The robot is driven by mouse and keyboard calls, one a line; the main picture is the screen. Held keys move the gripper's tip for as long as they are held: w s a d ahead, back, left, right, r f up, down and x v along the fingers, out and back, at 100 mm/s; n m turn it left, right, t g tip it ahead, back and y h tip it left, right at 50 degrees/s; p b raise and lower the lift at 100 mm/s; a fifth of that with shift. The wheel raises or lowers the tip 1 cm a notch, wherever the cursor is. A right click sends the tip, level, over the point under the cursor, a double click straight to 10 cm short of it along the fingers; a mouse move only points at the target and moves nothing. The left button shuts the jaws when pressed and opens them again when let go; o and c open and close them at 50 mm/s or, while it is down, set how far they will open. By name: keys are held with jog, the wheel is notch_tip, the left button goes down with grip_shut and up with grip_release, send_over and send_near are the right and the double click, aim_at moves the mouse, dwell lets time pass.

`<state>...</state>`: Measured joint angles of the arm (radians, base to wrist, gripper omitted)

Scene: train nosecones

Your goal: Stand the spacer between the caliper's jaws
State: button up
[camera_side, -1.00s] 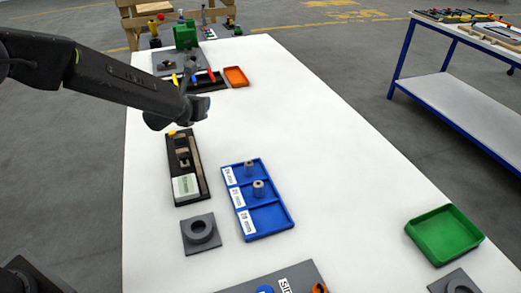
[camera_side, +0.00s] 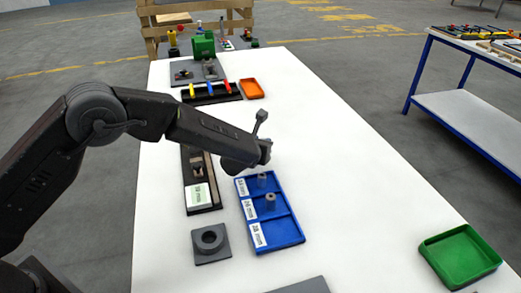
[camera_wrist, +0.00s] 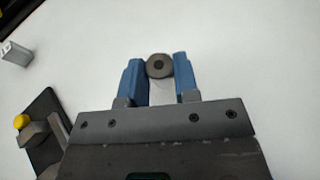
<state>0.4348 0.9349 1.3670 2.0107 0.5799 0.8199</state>
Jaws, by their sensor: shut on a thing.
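My gripper (camera_wrist: 159,75) is shut on a grey spacer with a dark central hole (camera_wrist: 159,66), held at its blue fingertips in the wrist view. In the side view my gripper (camera_side: 265,155) is over the table beside the far end of the blue tray; its fingers and the held spacer cannot be made out there. The caliper (camera_side: 199,195) lies on a long dark base left of the tray, its pale display nearest the camera. Its jaws are partly hidden behind my arm. In the wrist view part of a dark base with a yellow knob (camera_wrist: 20,122) shows at left.
The blue tray (camera_side: 286,240) has labelled compartments; two grey spacers (camera_side: 270,199) stand in it and the near compartment is empty. A grey block with a ring (camera_side: 210,240), a green tray (camera_side: 460,258) and an orange tray (camera_side: 252,88) are around.

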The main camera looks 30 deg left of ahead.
jog(key=shift+f, duration=1.1)
jog(key=shift+f, duration=0.1)
jog(key=o, duration=0.9)
jog(key=shift+f, duration=0.1)
